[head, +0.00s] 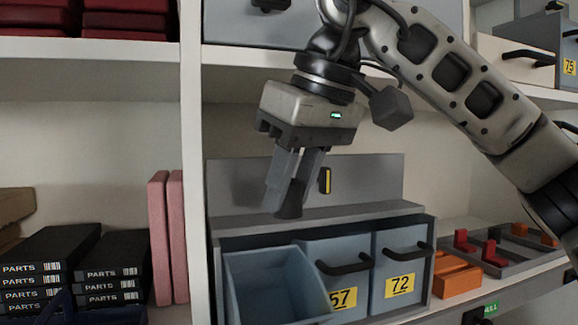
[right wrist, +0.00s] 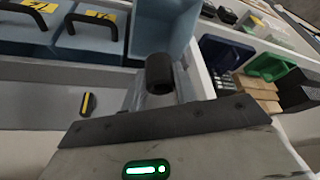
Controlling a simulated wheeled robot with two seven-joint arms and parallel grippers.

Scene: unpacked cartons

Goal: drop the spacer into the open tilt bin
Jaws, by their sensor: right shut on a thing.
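My right gripper (head: 290,205) points down and is shut on a small black cylinder, the spacer (head: 289,203). In the right wrist view the spacer (right wrist: 160,73) shows its rounded dark end between the fingertips of the gripper (right wrist: 165,85). The open tilt bin (head: 235,290) is the blue-grey, left-most bin of the lower row, tipped forward with its top open. The gripper and spacer are above it, near its back edge. The bin also shows in the right wrist view (right wrist: 165,30), beyond the spacer. My left gripper is not in view.
Shut bins labelled 57 (head: 340,298) and 72 (head: 402,285) stand right of the open one. A grey panel (head: 235,185) with a yellow-black piece (head: 325,181) rises behind. A white shelf post (head: 191,150) stands left. Orange blocks (head: 456,278) lie right.

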